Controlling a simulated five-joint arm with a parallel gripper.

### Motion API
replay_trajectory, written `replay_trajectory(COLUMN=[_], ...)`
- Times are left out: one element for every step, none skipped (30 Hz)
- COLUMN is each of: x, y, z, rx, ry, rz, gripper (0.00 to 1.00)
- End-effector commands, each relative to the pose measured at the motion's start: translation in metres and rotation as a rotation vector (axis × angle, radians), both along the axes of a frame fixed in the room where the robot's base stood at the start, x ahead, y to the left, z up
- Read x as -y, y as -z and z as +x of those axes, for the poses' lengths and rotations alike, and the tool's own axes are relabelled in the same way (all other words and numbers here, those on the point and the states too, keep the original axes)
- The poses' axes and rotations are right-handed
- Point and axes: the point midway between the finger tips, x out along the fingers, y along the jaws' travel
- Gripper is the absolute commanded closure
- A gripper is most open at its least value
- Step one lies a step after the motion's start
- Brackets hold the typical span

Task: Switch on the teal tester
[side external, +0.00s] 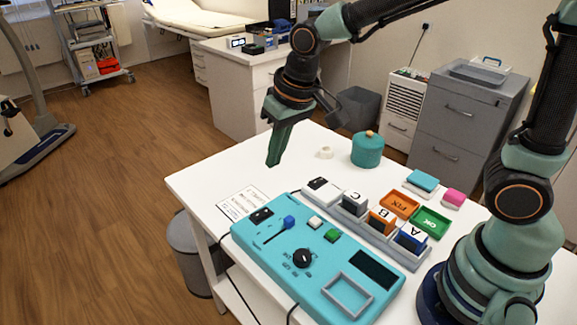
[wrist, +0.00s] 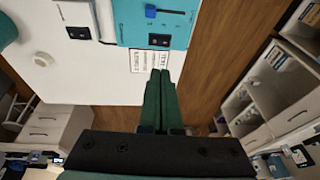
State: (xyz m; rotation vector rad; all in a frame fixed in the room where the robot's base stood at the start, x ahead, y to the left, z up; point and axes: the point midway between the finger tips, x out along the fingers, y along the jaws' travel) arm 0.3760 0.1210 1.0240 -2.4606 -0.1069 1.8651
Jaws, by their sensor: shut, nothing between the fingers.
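The teal tester (side external: 325,283) lies flat on the white table. On its top are a black two-holed part (side external: 261,215), a blue lever knob (side external: 289,221) by a dark slot, a white button (side external: 315,222), a green button (side external: 332,236), a black dial (side external: 303,258) and a dark display (side external: 372,268). My gripper (side external: 273,163) is shut and empty, above the table and apart from the tester. In the wrist view, my fingertips (wrist: 160,74) appear over the printed card, below the tester's edge (wrist: 132,30); its blue knob (wrist: 150,11) shows near the top.
Right of the tester are a grey holder (side external: 346,217) with lettered blocks, an orange tray (side external: 399,205) and a green tray (side external: 431,222). A teal pot (side external: 367,152) and a tape roll (side external: 325,152) stand behind. A printed card (side external: 241,203) lies left. Dark cables hang at the front edge.

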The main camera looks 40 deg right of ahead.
Motion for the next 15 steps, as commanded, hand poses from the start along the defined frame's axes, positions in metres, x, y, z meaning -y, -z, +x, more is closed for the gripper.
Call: replay_trajectory(x=[0.000,0.000,-0.003,-0.006,-0.010,-0.013,-0.015,-0.014,-0.014,-0.014,-0.014,-0.014,-0.014,-0.014,-0.014], y=[0.000,0.000,0.000,-0.001,-0.002,-0.002,-0.002,-0.002,-0.002,-0.002,-0.002,-0.002,-0.002,-0.002,0.000], z=[0.000,0.000,0.000,0.001,0.001,0.002,0.002,0.002,0.002,0.002,0.002,0.002,0.002,0.002,0.002], rx=[0.000,0.000,0.000,0.000,0.000,0.000,-0.001,-0.001,-0.001,-0.001,-0.001,-0.001,-0.001,-0.001,-0.001], ry=[0.000,0.000,-0.001,-0.004,-0.006,-0.005,-0.005,-0.003,-0.003,-0.003,-0.003,-0.003,-0.003,-0.003,-0.003], rz=[0.000,0.000,0.002,0.003,0.006,0.008,0.009,0.008,0.009,0.009,0.009,0.009,0.009,0.009,0.009], gripper=[1.00,1.00,1.00,1.00,1.00,1.00,1.00,1.00,1.00,1.00,1.00,1.00,1.00,1.00,1.00])
